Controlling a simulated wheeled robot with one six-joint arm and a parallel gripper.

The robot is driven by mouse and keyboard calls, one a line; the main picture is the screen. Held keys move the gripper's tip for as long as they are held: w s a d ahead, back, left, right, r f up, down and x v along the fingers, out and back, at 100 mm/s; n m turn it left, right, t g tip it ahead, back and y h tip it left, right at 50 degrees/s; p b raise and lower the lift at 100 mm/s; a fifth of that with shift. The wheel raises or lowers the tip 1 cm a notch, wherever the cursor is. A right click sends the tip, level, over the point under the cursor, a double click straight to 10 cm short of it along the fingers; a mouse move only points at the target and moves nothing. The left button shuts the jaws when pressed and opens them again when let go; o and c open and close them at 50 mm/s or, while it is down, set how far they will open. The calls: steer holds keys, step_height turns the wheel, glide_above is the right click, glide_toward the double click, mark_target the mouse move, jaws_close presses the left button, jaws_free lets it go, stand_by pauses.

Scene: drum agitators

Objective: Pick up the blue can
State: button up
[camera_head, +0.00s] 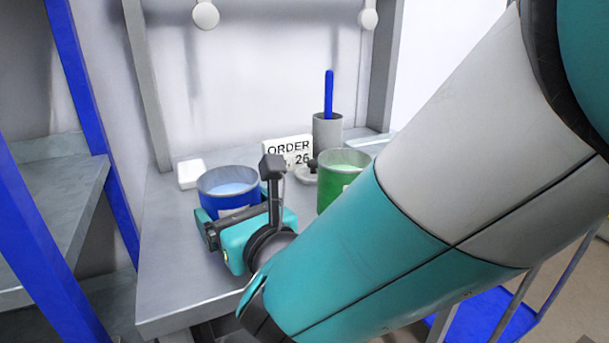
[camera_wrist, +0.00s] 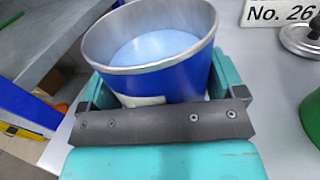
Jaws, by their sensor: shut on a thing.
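The blue can (camera_head: 228,190) is on the grey metal counter (camera_head: 180,290) in the head view. It is open at the top, with a pale blue content and a white label low on its side. The can (camera_wrist: 165,85) fills the upper middle of the wrist view, between the two jaws. My gripper (camera_wrist: 160,92) is shut on the can, one finger on each side. In the head view my gripper (camera_head: 236,210) covers the can's lower front. I cannot tell whether the can's base touches the counter.
A green can (camera_head: 340,175) stands to the right, partly behind my arm. Behind are an order sign (camera_head: 288,150), a grey cylinder (camera_head: 328,132) with a blue stick, and a lid (camera_head: 305,175). A white block (camera_head: 191,173) lies at the back left. A blue post (camera_head: 95,130) stands left.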

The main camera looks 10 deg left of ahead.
steer(key=shift+r, duration=0.25)
step_height(320, 180, up, 20)
steer(key=p, duration=0.7)
steer(key=shift+f, duration=0.25)
stand_by(0.4)
